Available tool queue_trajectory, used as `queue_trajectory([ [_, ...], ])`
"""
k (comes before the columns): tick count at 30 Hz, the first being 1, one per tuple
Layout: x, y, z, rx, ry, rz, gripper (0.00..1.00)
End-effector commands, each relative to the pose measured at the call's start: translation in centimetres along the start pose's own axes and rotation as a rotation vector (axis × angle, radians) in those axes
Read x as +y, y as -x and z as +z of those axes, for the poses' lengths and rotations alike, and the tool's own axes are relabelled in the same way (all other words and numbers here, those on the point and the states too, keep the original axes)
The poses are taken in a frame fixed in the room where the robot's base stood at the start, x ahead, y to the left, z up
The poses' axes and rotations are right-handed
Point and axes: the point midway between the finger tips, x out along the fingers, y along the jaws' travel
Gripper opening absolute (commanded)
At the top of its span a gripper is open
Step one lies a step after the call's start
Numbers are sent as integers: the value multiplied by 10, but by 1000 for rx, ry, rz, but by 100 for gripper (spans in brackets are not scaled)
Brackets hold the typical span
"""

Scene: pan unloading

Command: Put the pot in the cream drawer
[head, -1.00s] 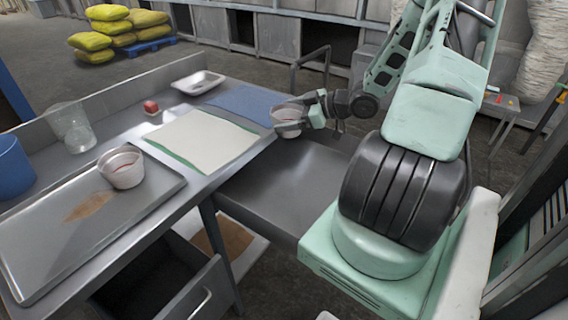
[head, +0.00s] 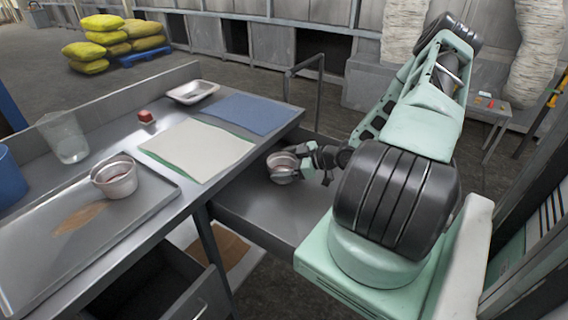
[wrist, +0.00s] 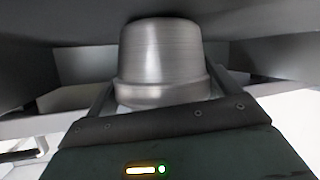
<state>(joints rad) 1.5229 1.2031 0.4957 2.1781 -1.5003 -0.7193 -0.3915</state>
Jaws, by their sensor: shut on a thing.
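My gripper (head: 302,166) is shut on a small metal pot (head: 282,172) with a pale rim. The pot is upright, low over or on a grey open drawer (head: 255,212) beside the cream mat (head: 198,149); I cannot tell whether it touches the bottom. In the wrist view the pot (wrist: 162,62) fills the space between the fingers. A similar pot (head: 115,181) stands on the metal tray at left. No drawer looks cream itself; the cream colour is on the mat above the grey drawer.
Another open drawer (head: 190,292) with a handle is at lower left. The grey drawer looks otherwise empty.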

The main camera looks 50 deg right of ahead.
Motion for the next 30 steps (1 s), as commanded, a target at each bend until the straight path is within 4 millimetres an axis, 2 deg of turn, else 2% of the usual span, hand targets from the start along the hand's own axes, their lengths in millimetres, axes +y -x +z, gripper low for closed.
queue_trajectory([
  [10,0,-1,4,0,0,0,65],
  [11,0,-1,4,0,0,1,91],
  [12,0,-1,3,0,0,1,100],
  [22,1,3,-1,-1,1,1,100],
  [30,1,46,1,-3,2,2,100],
])
